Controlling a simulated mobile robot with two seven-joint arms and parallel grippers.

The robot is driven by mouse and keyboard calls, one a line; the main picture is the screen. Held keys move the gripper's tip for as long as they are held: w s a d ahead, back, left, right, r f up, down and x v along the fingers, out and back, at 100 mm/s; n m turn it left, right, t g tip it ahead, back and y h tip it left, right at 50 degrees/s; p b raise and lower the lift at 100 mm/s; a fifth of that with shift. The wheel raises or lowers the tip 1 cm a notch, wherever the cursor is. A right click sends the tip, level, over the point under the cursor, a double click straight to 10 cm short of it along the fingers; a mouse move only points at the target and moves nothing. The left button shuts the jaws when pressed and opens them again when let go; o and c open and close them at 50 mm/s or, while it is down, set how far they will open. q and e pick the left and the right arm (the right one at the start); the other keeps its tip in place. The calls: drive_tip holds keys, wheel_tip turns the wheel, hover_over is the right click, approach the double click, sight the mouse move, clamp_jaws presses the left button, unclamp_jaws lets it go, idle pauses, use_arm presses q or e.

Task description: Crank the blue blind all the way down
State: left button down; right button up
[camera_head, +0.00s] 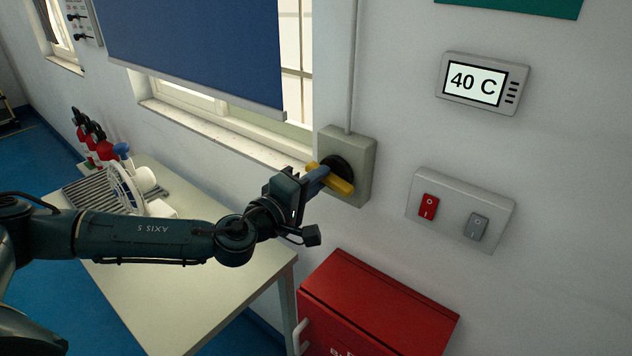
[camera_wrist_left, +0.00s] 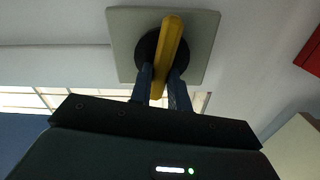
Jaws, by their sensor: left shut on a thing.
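The blue blind (camera_head: 195,45) covers most of the window in the head view, and its bottom edge hangs a little above the sill. A yellow crank handle (camera_head: 338,180) sits on a black hub on a grey wall box (camera_head: 361,160), right of the window. My left gripper (camera_head: 322,174) is shut on the crank handle. In the left wrist view its two blue fingers (camera_wrist_left: 160,88) lie either side of the yellow handle (camera_wrist_left: 168,50), in front of the grey box (camera_wrist_left: 205,35). My right gripper is in neither view.
A pale table (camera_head: 215,280) below the window holds a white fan (camera_head: 125,187), cups and a dish rack. A red cabinet (camera_head: 375,310) stands below the box. A thermostat (camera_head: 481,83) reading 40 C and a switch panel (camera_head: 458,210) are on the wall.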

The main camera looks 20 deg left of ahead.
use_arm(q)
drive_tip(key=shift+r+m, duration=0.2)
drive_tip(key=shift+m, duration=1.4)
drive_tip(key=c, duration=1.3)
unclamp_jaws()
drive_tip(key=shift+s, duration=0.1)
drive_tip(key=v, duration=1.3)
